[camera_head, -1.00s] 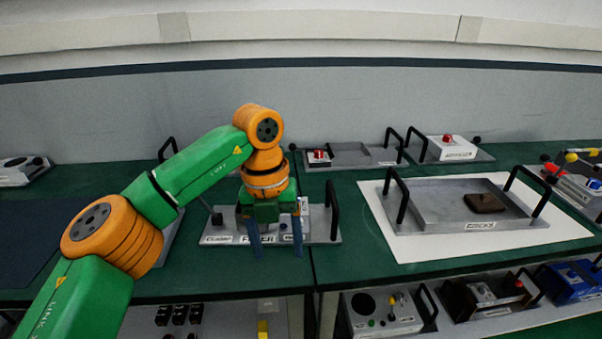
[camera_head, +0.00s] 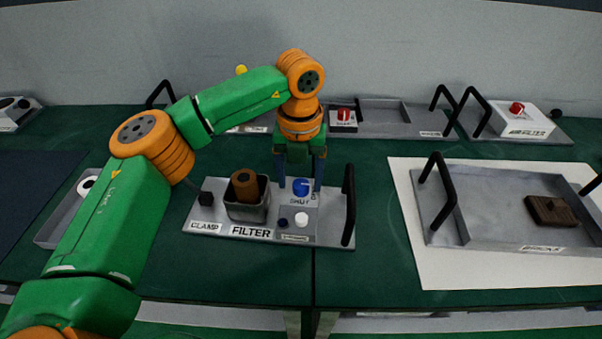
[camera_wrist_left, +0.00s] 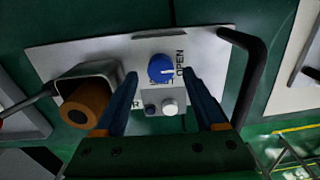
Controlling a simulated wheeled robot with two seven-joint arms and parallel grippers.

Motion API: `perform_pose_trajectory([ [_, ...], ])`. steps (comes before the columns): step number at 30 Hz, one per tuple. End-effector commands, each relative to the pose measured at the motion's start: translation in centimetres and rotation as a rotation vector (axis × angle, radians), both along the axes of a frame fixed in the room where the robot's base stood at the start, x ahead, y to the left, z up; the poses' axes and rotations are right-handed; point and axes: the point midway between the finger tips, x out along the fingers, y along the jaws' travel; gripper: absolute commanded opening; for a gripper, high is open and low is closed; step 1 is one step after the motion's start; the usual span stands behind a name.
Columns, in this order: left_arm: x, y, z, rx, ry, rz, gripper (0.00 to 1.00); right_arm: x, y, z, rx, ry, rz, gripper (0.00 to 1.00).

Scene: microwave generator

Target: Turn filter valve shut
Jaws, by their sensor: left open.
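The filter unit is a grey metal panel (camera_head: 218,228) labelled FILTER and CLAMP, with a black handle at its right end. Its blue valve knob (camera_head: 300,187) stands on the right part, beside a label reading SHUT in the head view. In the left wrist view the blue knob (camera_wrist_left: 160,66) has a white mark toward the word OPEN at its right. My left gripper (camera_head: 300,182) points down over the knob, open. In the wrist view its fingertips (camera_wrist_left: 160,74) lie on either side of the knob, with gaps visible. My right gripper is not in view.
A brown cylinder (camera_head: 246,186) sits in a metal cup on the panel, left of the knob. A white button (camera_head: 302,220) is in front of the knob. A tray (camera_head: 470,205) with black handles stands at right. Another unit with a red knob (camera_head: 344,114) is behind.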

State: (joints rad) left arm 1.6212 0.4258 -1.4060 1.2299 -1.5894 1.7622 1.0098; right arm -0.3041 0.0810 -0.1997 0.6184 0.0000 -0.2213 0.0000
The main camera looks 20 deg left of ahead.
Motion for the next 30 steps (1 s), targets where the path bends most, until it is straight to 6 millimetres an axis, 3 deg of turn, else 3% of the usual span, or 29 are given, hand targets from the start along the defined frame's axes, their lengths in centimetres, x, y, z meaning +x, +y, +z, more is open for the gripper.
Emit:
perform_pose_trajectory([
  [8, 0.00, 0.00, -0.66, -0.001, -0.001, 0.000, 0.71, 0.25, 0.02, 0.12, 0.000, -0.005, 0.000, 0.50],
  [11, 0.01, 0.00, -0.65, -0.001, -0.001, 0.000, 0.50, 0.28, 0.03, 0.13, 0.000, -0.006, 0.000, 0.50],
  [16, 0.01, 0.00, -0.63, -0.001, -0.001, 0.000, 0.04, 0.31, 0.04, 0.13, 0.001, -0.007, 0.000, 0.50],
  [17, 0.01, 0.00, -0.63, -0.001, -0.001, 0.000, 0.00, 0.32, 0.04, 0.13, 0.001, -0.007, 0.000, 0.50],
  [30, 0.04, -0.01, -0.64, 0.000, -0.001, -0.097, 0.00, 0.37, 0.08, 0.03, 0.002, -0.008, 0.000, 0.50],
])
